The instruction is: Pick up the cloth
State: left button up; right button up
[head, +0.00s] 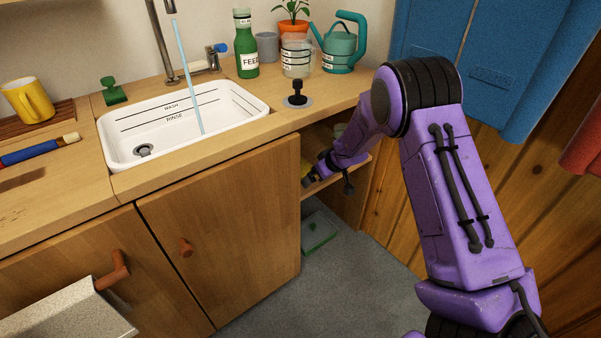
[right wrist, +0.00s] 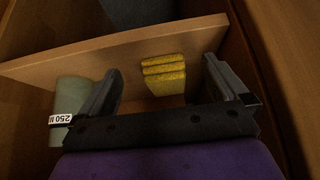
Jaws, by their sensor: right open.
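The cloth (right wrist: 164,74) is a folded yellow bundle on a wooden shelf inside the open compartment under the counter. In the right wrist view it sits ahead of my right gripper (right wrist: 166,90), between the lines of its two fingers. The fingers are wide apart and I see no grip on the cloth. My left gripper is not in view.
A grey-green cup marked 250 (right wrist: 70,108) stands on the shelf close to my left-hand finger in the wrist view. The shelf (right wrist: 110,58) has walls on both sides. Above are the sink (head: 185,122) with running water, a green bottle (head: 245,45) and a watering can (head: 338,50).

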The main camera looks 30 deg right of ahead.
aim_at(302, 166)
jog(key=w, duration=0.4)
jog(key=shift+w+a, duration=0.1)
jog(key=shift+a, duration=0.05)
jog(key=w, duration=0.1)
jog(key=w+f, duration=0.1)
jog(key=w, duration=0.1)
jog(key=w+f, duration=0.1)
jog(key=shift+w+a+f, duration=0.1)
jog(key=shift+w+a, duration=0.1)
jog(key=shift+a, duration=0.05)
jog(key=shift+w+f, duration=0.25)
jog(key=shift+f, duration=0.05)
jog(key=shift+r, duration=0.1)
jog(key=shift+c, duration=0.9)
jog(key=c, duration=0.9)
